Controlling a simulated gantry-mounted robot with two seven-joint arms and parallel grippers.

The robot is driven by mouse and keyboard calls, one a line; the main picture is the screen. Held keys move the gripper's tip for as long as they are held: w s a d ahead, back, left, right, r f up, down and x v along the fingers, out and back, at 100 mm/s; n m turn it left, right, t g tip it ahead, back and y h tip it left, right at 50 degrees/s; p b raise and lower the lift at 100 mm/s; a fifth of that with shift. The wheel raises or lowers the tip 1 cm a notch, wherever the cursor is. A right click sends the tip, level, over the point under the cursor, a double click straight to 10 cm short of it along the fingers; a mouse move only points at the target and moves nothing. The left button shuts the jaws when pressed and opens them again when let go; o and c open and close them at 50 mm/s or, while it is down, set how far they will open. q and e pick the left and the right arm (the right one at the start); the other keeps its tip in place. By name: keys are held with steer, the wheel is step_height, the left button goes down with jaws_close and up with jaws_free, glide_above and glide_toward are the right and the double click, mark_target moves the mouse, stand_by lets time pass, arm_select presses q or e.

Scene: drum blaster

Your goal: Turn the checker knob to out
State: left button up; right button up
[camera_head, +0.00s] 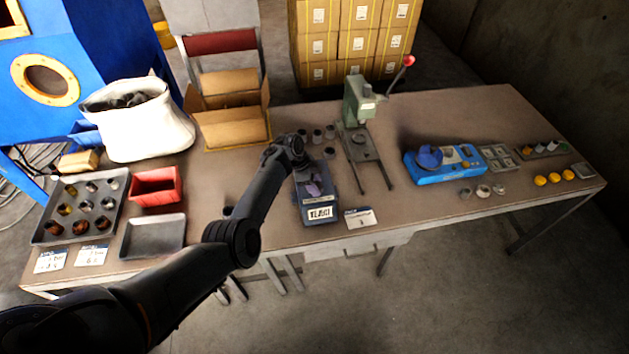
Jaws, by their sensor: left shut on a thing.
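My left arm comes in from the lower left. Its gripper (297,160) is at the upper left edge of a dark grey-blue box (319,212) with a white lettered label on its front. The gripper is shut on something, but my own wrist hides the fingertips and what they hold. No knob can be made out clearly at the gripper. A blue device (437,176) with a round blue part on top stands apart to the right. My right gripper is not in view.
A green press (357,100) with a red-tipped lever stands behind the box, with several small grey cylinders (317,137) to its left. A red bin (157,187), an empty tray (153,237), and a tray of parts (48,212) lie left. The front right tabletop is clear.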

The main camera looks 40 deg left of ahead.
arm_select(q)
steer(key=n+y+p, duration=0.1)
steer(key=n+p, duration=0.2)
steer(key=n+t+y+p, duration=0.1)
steer(key=n+p, duration=0.2)
steer(key=shift+s+d+r, duration=0.15)
steer(key=shift+d+r, duration=0.05)
steer(key=n+y+p, duration=0.1)
steer(key=n+p, duration=0.1)
steer(key=n, duration=0.1)
steer(key=shift+d+f+n+t, duration=0.1)
steer(key=shift+n+t, duration=0.2)
steer(key=shift+t, duration=0.1)
steer(key=shift+n+y+p, duration=0.4)
steer(key=shift+n+y, duration=0.1)
steer(key=shift+n, duration=0.6)
steer(key=shift+f, duration=0.1)
steer(key=shift+n, duration=0.3)
steer(key=o, duration=1)
